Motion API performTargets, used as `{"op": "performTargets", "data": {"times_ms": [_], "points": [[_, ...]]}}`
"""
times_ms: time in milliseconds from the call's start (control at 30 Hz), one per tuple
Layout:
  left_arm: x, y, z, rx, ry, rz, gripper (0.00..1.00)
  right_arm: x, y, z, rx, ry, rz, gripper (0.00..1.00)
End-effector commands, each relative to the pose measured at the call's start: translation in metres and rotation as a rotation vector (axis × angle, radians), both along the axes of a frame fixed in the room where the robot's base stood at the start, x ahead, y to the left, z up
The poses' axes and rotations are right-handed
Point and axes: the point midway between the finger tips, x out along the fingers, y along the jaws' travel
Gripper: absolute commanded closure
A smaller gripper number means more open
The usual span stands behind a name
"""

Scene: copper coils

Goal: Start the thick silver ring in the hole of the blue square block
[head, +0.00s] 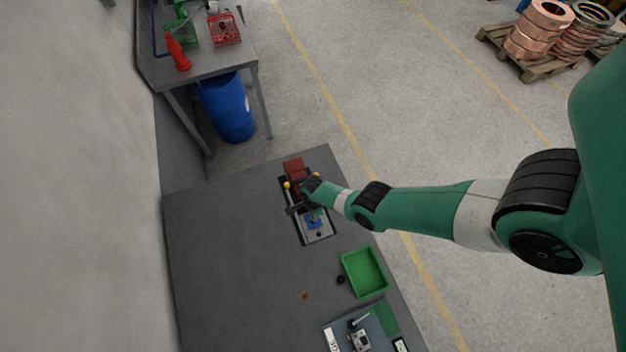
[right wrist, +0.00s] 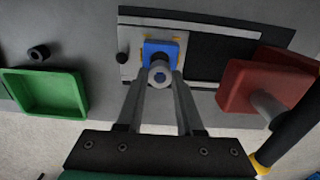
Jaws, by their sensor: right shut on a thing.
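The blue square block (head: 314,219) sits on a light plate of the fixture on the grey table. In the right wrist view the blue block (right wrist: 152,47) shows just beyond my fingertips. My right gripper (right wrist: 161,78) is shut on the thick silver ring (right wrist: 160,69). In the head view my right gripper (head: 308,190) is over the fixture and hides the ring. My left gripper is not in view.
A red block (head: 294,168) and yellow-knobbed levers (head: 287,185) stand close to the gripper. A green tray (head: 364,273) and a small black ring (head: 340,280) lie nearer the front. The table's left part is clear.

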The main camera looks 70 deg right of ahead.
Motion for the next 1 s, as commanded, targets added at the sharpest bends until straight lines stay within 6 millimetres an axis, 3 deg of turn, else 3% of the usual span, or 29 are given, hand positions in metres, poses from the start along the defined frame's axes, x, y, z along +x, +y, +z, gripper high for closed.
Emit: {"op": "performTargets", "data": {"times_ms": [200, 1000], "points": [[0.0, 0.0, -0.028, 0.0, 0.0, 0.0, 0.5, 0.0, 0.0, -0.028, 0.0, 0.0, 0.001, 1.0], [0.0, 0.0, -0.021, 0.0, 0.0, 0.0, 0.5, 0.0, 0.0, -0.021, 0.0, 0.0, 0.001, 1.0]]}}
